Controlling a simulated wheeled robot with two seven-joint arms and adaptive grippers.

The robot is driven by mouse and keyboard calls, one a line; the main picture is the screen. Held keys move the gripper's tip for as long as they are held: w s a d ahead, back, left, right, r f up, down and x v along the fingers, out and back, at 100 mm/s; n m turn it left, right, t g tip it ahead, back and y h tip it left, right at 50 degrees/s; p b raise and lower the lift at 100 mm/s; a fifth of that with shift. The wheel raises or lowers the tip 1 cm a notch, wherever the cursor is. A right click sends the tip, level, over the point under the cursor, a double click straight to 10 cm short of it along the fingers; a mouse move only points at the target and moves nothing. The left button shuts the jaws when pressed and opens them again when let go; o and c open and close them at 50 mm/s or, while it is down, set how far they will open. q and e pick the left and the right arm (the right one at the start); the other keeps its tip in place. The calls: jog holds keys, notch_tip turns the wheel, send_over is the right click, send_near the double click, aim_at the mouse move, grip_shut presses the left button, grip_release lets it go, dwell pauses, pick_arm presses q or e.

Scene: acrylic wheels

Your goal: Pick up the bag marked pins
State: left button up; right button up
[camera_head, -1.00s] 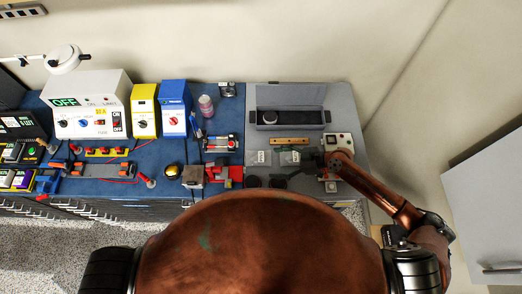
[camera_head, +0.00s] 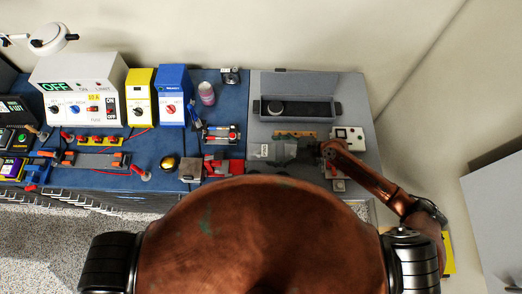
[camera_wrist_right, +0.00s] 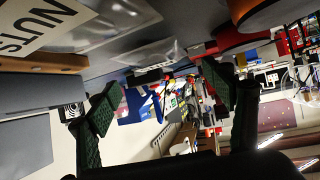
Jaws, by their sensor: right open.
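My right gripper (camera_head: 293,150) is open over the grey mat, with nothing between its fingers. Its two green-padded fingers (camera_wrist_right: 160,100) stand apart in the right wrist view. A small clear bag with a white label (camera_head: 264,151) lies just left of the gripper; its print is too small to read. In the wrist view, a label reading NUTS (camera_wrist_right: 45,22) is on a clear bag at top left. Another clear bag (camera_wrist_right: 150,53) lies beyond it, its label seen too edge-on to read. No word "pins" is legible. My left gripper is not in view.
A grey open tray (camera_head: 330,108) with a round item stands behind the bags. A brass strip (camera_head: 312,133) lies between tray and bags. A white box (camera_head: 350,137) sits close to my right wrist. A red tool (camera_head: 225,166) is left of the mat.

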aim_at(262, 150)
jog(key=p+x, duration=0.1)
jog(key=x, duration=0.2)
jog(key=shift+w+a+f, duration=0.15)
jog(key=shift+w+a, duration=0.05)
jog(key=shift+a, duration=0.05)
jog(key=shift+w+a+f+p, duration=0.1)
jog(key=shift+a+f+p, duration=0.2)
jog(key=shift+a+p, duration=0.1)
jog(key=shift+c, duration=0.6)
jog(key=c, duration=1.4)
jog(key=shift+o, duration=0.2)
